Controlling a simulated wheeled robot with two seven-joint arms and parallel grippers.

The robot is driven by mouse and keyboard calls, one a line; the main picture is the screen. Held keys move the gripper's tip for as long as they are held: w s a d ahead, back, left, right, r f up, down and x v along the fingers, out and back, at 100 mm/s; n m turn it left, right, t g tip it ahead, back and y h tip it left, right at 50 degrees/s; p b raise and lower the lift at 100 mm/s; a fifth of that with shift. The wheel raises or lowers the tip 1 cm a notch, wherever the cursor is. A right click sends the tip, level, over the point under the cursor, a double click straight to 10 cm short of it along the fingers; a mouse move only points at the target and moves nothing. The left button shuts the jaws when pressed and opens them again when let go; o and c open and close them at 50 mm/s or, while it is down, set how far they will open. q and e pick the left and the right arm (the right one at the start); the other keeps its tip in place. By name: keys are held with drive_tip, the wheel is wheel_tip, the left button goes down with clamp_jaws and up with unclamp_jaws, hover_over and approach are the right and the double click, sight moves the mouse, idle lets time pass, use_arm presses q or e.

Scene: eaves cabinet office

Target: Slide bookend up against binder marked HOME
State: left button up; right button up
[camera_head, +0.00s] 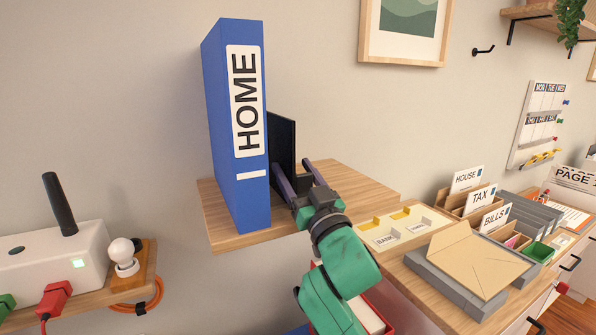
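The blue binder marked HOME (228,150) stands upright on a wooden wall shelf (372,184). The black bookend (284,138) stands upright just right of the binder, partly hidden by it. I cannot tell whether the two touch. My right gripper (292,166) reaches over the shelf from the front, right of the bookend. Its two fingers are apart, the left one close against the bookend's lower part. A dark block shows between the fingers near the palm; I cannot tell whether it belongs to the bookend. My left gripper is out of view.
The shelf is clear right of my gripper. Lower right, a desk holds a tray (388,238), grey boxes with an envelope (478,256) and a file sorter. Lower left, a low shelf holds a white box (35,262) and a bulb (122,252).

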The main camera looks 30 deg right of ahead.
drive_tip(key=shift+s, duration=0.1)
drive_tip(key=b+v, duration=0.1)
drive_tip(key=v, duration=0.1)
drive_tip(key=b+v, duration=0.1)
drive_tip(key=v, duration=0.2)
drive_tip(key=shift+f, duration=0.3)
drive_tip(key=s+p, duration=0.3)
drive_tip(key=p, duration=0.1)
drive_tip(key=shift+s+f+p, duration=0.2)
drive_tip(key=shift+p, duration=0.1)
drive_tip(key=p, duration=0.3)
approach(304, 188)
drive_tip(key=shift+s+r, duration=0.15)
drive_tip(key=shift+s, duration=0.25)
